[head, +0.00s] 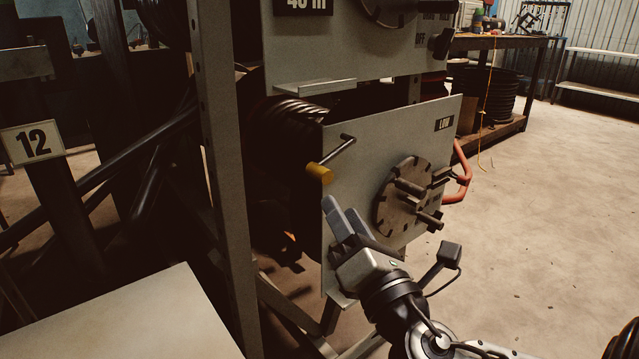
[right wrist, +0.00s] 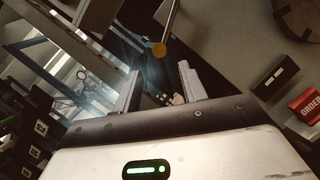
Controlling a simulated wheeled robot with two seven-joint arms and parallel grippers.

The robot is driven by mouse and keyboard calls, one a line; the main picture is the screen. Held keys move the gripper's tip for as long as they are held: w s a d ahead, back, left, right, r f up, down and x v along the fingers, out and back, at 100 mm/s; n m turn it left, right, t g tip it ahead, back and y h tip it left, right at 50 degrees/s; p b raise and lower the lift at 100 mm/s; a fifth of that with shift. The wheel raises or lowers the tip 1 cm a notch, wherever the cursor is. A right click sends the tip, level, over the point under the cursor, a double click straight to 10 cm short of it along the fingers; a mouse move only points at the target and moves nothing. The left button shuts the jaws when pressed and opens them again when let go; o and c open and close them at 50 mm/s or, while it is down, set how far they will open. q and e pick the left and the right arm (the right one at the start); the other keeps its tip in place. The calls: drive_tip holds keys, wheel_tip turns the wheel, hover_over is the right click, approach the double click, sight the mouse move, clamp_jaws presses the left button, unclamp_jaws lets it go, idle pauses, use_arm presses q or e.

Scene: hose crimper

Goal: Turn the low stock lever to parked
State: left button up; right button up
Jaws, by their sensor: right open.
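The lever with a yellow knob (head: 320,173) sticks out from the left part of a grey panel (head: 345,225). Its dark rod runs from the knob up and right to the panel. In the right wrist view the yellow knob (right wrist: 159,49) shows just beyond and between my fingertips. My right gripper (head: 341,212) is open and empty, just below the knob, with a small gap. Its two fingers also show in the right wrist view (right wrist: 161,84). The small label (head: 444,123) on the panel is hard to read. My left gripper is not in view.
A notched dial (head: 409,196) with pegs sits right of my right gripper. An orange-red handle (head: 461,172) is at the panel's right edge. A grey rack post (head: 222,170) stands left. A red ORDER box (right wrist: 306,106) shows in the wrist view. Open floor lies right.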

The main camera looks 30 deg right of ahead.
sight(325, 183)
drive_tip(key=x, duration=0.9)
drive_tip(key=shift+w+r, duration=0.15)
drive_tip(key=shift+w, duration=0.15)
clamp_jaws()
